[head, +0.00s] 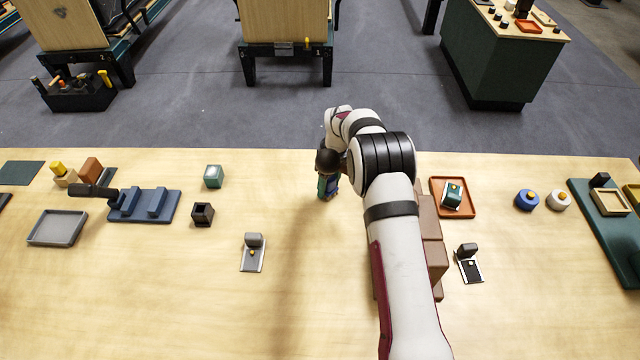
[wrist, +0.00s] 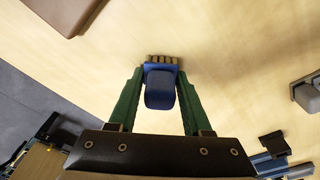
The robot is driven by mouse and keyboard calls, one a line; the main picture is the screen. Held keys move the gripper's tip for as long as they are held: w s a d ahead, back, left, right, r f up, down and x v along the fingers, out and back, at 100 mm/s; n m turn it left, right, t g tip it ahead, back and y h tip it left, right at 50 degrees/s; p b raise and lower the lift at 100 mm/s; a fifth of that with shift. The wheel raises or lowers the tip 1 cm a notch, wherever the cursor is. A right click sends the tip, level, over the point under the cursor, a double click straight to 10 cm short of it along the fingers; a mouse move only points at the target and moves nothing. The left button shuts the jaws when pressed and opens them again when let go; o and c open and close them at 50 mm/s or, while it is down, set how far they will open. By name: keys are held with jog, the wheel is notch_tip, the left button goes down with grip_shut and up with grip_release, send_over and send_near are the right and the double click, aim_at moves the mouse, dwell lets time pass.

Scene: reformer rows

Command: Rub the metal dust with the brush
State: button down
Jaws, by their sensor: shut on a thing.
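My gripper (wrist: 159,76) has its two green fingers closed on the sides of a blue brush (wrist: 160,90). The brush's tan bristles (wrist: 163,60) point away from the gripper, over the bare wooden table. In the head view, my gripper (head: 328,186) points down near the middle of the table, just left of the arm. A little of the blue of the brush (head: 331,188) shows between the fingers there. I cannot tell whether the bristles touch the table. I cannot make out any metal dust in either view.
Brown blocks (head: 432,245) stand beside and partly behind my arm. An orange tray (head: 438,184) holding a green piece is right of it. To the left are a grey sliding piece (head: 253,252), a dark cup (head: 203,214), a blue rack (head: 150,205) and a grey tray (head: 47,229).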

aim_at(312, 195)
jog(key=shift+d, duration=1.25)
jog(key=shift+s+d, duration=0.1)
jog(key=shift+s, duration=0.15)
jog(key=shift+s+a, duration=0.1)
jog(key=shift+a, duration=3.2)
jog(key=shift+d, duration=3.35)
notch_tip(312, 195, up, 8)
